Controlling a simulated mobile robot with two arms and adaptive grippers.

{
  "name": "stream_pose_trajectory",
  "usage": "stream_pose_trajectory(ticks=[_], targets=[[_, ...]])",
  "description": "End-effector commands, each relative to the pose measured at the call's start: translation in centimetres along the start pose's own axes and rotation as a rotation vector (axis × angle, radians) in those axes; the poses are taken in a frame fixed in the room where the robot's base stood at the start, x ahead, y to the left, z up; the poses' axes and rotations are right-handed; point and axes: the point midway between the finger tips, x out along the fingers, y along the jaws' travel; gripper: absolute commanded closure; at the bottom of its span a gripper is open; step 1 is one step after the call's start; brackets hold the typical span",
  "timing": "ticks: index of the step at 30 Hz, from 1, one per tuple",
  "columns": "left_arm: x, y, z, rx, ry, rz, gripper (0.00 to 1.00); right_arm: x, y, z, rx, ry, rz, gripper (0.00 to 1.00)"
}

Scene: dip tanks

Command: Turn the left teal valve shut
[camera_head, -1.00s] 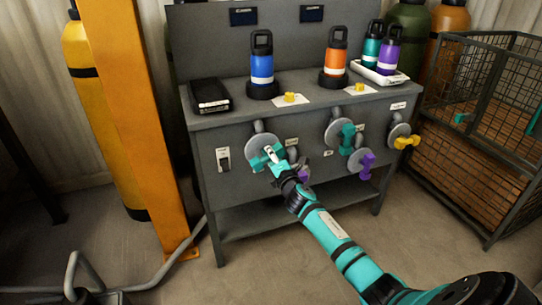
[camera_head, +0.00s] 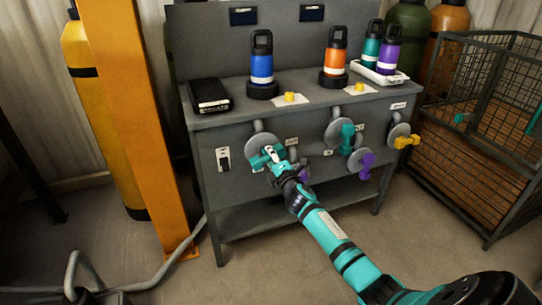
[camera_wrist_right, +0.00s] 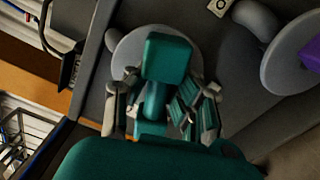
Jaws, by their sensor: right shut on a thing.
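The left teal valve (camera_head: 257,161) is on the front of the grey bench, on a round grey plate below a bent pipe. My right gripper (camera_head: 268,157) is shut on its handle and hides part of it. In the right wrist view the teal handle (camera_wrist_right: 167,57) stands between the two fingers of the right gripper (camera_wrist_right: 160,112), with the round plate (camera_wrist_right: 128,50) behind it. A second teal valve (camera_head: 347,138) is further right on the bench front. My left gripper is not in view.
Purple valves (camera_head: 365,163) and a yellow valve (camera_head: 405,141) are nearby on the bench front. Bottles, such as a blue one (camera_head: 262,65), stand on the bench top. An orange post (camera_head: 135,120) is at left and a wire cage (camera_head: 480,130) at right.

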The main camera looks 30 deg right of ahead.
Motion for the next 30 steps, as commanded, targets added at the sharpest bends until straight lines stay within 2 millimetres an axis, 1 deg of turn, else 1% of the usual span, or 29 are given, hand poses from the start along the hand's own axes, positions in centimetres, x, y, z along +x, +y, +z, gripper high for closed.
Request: stream_pose_trajectory(ticks=[1,30], targets=[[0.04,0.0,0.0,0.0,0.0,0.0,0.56,-0.12,-0.65,0.27,0.003,-0.007,-0.013,1.0],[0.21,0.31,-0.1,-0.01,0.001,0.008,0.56,-0.14,-0.84,0.2,0.072,-0.006,-0.015,1.0]])
